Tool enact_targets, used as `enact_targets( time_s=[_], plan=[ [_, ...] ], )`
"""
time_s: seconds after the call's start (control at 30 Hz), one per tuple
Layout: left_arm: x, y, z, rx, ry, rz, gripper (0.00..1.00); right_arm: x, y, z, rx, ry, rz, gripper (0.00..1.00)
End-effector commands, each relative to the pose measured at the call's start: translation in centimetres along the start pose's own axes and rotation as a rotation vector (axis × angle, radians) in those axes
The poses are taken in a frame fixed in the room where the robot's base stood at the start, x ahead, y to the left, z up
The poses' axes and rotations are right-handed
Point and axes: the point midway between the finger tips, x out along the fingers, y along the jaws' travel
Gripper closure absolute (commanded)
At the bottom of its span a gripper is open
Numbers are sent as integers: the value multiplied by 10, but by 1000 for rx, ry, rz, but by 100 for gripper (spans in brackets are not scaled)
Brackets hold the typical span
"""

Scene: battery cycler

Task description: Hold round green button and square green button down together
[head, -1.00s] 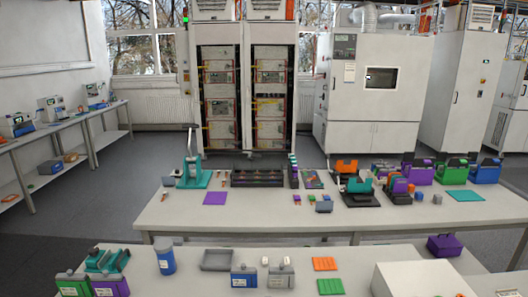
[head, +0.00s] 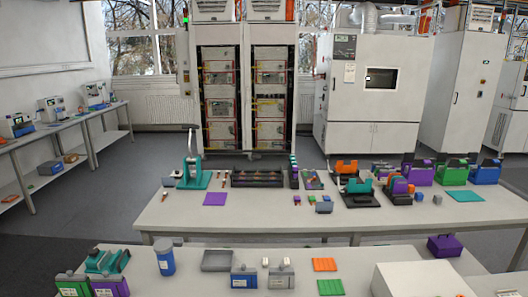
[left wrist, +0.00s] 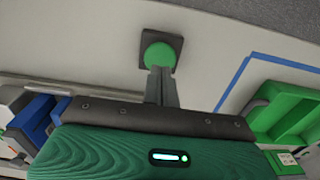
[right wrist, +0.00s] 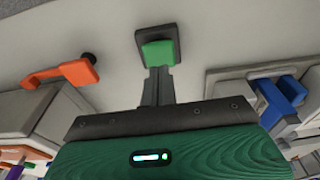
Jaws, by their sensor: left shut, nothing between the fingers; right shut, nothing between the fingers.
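The round green button (left wrist: 159,55) sits on a dark square base in the left wrist view. My left gripper (left wrist: 160,71) is shut and empty, its fingertips at the lower edge of the button's face. The square green button (right wrist: 158,53) sits on a dark square base in the right wrist view. My right gripper (right wrist: 158,71) is shut and empty, its fingertips at the button's lower edge. In both views the tips overlap the button; I cannot tell how far either button is pressed. The head view shows neither gripper nor these buttons.
A green bin-like object (left wrist: 285,118) and a blue tape line (left wrist: 235,82) lie right of my left gripper. An orange handle (right wrist: 62,74) is left of my right gripper, and a grey tray with blue parts (right wrist: 285,92) is at its right.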

Motion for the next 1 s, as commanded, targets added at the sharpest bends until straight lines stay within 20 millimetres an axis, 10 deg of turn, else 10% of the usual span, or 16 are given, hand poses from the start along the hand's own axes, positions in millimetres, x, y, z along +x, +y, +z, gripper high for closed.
enact_targets(
  time_s=[1.0],
  plan=[
    [0,0,0,0,0,0,100,32,0,5,0,-1,0,100]
  ],
)
